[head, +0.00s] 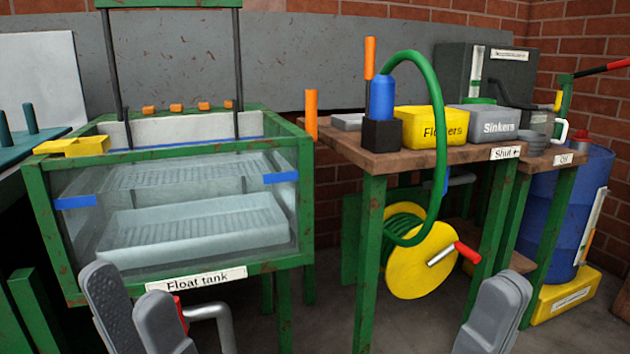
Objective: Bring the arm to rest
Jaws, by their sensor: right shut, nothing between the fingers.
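My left gripper (128,282) is at the lower left, in front of the float tank (172,280). Its two grey fingers stand apart, with a ridged inner pad showing and nothing seen between them. My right gripper (498,298) is at the lower right, in front of the workbench. Its fingers are together and empty. Both grippers point up into view from the bottom edge, and most of both arms is out of the picture.
The green-framed tank holds a pale perforated tray (195,228); a grey pipe (215,312) and red part (181,312) sit beside my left gripper. The bench carries yellow Floaters (412,126) and grey Sinkers (490,122) bins. A yellow hose reel (425,265) hangs below.

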